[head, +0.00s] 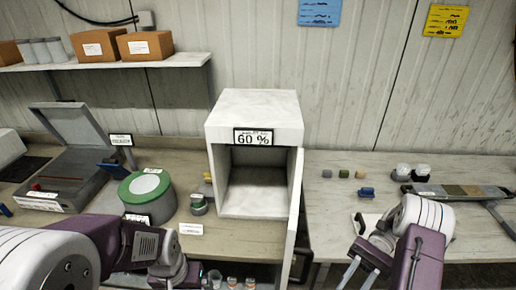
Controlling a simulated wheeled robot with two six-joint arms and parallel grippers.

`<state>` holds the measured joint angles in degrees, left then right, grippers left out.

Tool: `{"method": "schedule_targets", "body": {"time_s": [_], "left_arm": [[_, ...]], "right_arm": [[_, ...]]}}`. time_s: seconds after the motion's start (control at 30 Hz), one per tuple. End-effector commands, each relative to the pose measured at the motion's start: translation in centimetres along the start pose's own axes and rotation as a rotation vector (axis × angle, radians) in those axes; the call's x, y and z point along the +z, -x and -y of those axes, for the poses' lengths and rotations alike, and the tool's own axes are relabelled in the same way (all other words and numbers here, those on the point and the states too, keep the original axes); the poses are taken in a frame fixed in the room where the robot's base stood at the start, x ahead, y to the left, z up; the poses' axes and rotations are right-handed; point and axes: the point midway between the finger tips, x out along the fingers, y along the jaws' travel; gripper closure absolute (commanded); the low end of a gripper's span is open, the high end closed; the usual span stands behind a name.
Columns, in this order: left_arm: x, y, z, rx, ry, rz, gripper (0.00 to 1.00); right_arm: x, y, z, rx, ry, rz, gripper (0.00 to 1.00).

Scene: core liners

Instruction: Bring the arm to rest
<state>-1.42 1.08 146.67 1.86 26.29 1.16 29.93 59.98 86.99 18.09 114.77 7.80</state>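My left arm comes in from the lower left, in front of the left bench, and its gripper (180,275) is at the bottom edge of the view. Its fingers are not clear enough to tell open from shut. My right arm is at the lower right, in front of the right bench. The fingertips are close to the bottom edge of the view.
An open white cabinet (218,108) marked 60 % stands in the middle, its door (292,225) swung toward me between the arms. A green-lidded round container (146,186) sits behind my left arm. Small blocks (344,174) and a long tray (462,191) lie on the right bench.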

Motion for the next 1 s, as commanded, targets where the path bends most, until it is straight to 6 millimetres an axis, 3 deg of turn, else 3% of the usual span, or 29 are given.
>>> {"method": "schedule_targets", "body": {"time_s": [0.2, 0.43, 0.53, 0.63, 0.83, 1.0], "left_arm": [[0.0, -0.1, 0.0, 0.0, 0.0, 0.0, 0.05], [0.0, -0.3, 0.0, 0.0, 0.0, 0.0, 0.05], [0.0, -0.4, 0.0, 0.0, 0.0, 0.0, 0.05], [0.1, -0.5, 0.0, 0.0, 0.0, 0.0, 0.05], [0.1, -0.5, 0.0, 0.0, 0.0, 0.0, 0.05], [0.1, -0.5, 0.0, 0.0, 0.0, 0.0, 0.05]], "right_arm": [[3.8, -1.9, 1.7, 0.139, 0.041, -0.111, 0.71], [5.0, -6.1, 2.2, 0.33, 0.135, -0.408, 0.71], [3.6, -7.9, 1.7, 0.434, 0.238, -0.642, 0.71], [0.8, -8.3, 1.3, 0.524, 0.391, -0.93, 0.71], [-4.0, -5.6, 2.0, 0.565, 0.574, -1.284, 0.71], [-4.8, -2.9, 4.4, 0.554, 0.657, -1.434, 0.71]]}}
